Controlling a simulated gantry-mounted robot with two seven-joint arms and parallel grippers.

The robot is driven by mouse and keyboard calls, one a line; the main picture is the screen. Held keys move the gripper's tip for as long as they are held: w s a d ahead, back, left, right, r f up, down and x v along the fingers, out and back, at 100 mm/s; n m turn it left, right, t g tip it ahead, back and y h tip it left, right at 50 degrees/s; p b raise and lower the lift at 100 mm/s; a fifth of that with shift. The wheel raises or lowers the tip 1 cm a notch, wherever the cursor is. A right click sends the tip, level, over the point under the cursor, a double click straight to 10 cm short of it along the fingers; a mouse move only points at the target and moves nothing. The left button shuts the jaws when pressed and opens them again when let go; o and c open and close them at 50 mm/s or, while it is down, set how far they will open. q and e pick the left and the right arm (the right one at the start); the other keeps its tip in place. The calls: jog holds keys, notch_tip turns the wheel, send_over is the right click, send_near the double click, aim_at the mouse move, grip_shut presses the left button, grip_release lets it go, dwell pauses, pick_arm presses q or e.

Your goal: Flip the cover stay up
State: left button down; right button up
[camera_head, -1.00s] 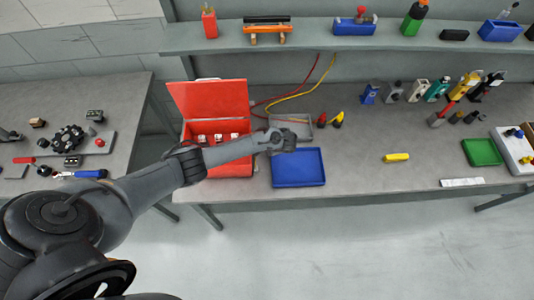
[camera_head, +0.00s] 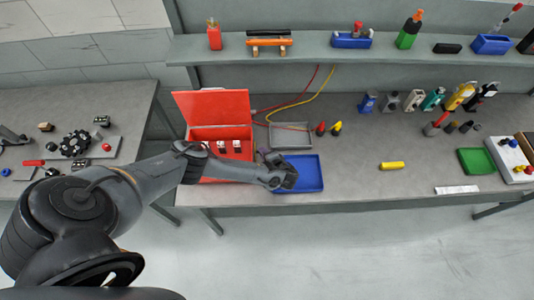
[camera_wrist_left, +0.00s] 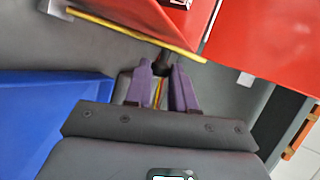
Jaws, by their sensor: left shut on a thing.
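The red box (camera_head: 217,133) stands on the bench with its red lid (camera_head: 212,106) raised at the back. In the left wrist view a thin yellow rod, the cover stay (camera_wrist_left: 110,28), lies along the box's side rim, with a dark knob (camera_wrist_left: 162,67) beside it. My left gripper (camera_head: 272,160) is at the box's right side, above the blue tray's left edge. In the wrist view its purple fingers (camera_wrist_left: 160,78) are closed around the dark knob. The stay is too small to make out in the head view. My right gripper is out of view.
A blue tray (camera_head: 312,172) lies right of the box, with a grey tray (camera_head: 290,137) behind it. Red and yellow cables (camera_head: 290,104) run from the box's back. The shelf (camera_head: 335,47) holds several items.

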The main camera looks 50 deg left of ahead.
pick_arm(q)
jog(key=shift+d, duration=0.1)
jog(key=c, duration=0.9)
grip_release()
jog(key=shift+c, duration=0.2)
jog(key=v, duration=1)
jog(key=shift+d+r+b, duration=0.25)
jog(key=shift+d+b, duration=0.1)
jog(key=shift+b, duration=0.05)
